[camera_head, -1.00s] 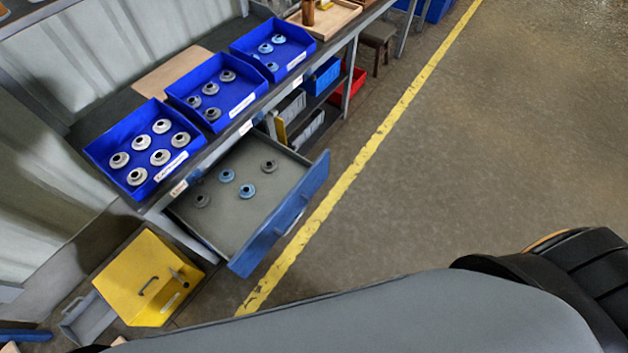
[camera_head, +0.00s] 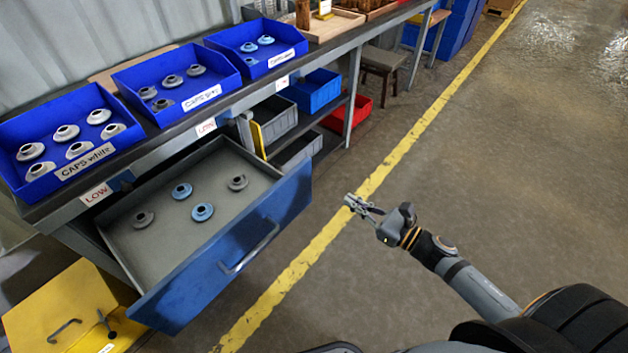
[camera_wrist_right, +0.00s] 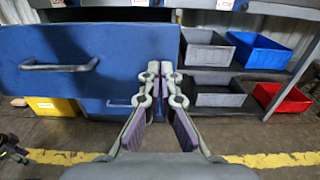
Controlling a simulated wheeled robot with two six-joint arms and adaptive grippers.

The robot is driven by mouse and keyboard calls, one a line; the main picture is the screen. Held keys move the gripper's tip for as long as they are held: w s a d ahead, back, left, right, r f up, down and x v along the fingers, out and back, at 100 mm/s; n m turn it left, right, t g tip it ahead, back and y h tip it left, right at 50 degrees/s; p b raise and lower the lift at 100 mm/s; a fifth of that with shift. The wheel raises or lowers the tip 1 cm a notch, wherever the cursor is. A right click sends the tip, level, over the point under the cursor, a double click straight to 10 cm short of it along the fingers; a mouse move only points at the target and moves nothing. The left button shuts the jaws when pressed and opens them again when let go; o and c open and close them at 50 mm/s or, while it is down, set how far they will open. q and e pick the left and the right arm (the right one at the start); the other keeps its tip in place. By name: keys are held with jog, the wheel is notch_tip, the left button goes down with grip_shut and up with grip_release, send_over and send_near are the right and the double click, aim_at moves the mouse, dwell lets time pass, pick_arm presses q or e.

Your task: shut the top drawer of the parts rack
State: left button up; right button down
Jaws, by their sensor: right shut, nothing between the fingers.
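The top drawer (camera_head: 238,252) of the parts rack is pulled well out, with its blue front and bar handle (camera_head: 250,246) facing the aisle. Several grey and blue caps lie on its grey floor. My right gripper (camera_head: 352,203) is shut and empty, in the air to the right of the drawer front and apart from it. In the right wrist view the blue drawer front (camera_wrist_right: 140,58) and its handle (camera_wrist_right: 60,66) are ahead, left of and behind the fingertips (camera_wrist_right: 160,72).
Blue bins of caps (camera_head: 75,175) stand on the bench above the drawer. Grey, blue and red bins (camera_head: 345,113) fill the shelves right of it. A yellow box (camera_head: 60,310) stands at lower left. The floor right of the yellow line (camera_head: 330,232) is clear.

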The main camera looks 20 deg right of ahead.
jog(key=p, duration=0.2)
send_near(304, 172)
jog(key=x, duration=0.6)
jog(key=shift+w+a+r, duration=0.1)
jog(key=shift+w+a, duration=0.2)
pick_arm(q)
jog(key=shift+s+f, duration=0.15)
jog(key=shift+s, duration=0.4)
jog(key=shift+s+f, duration=0.15)
jog(key=shift+s, duration=0.4)
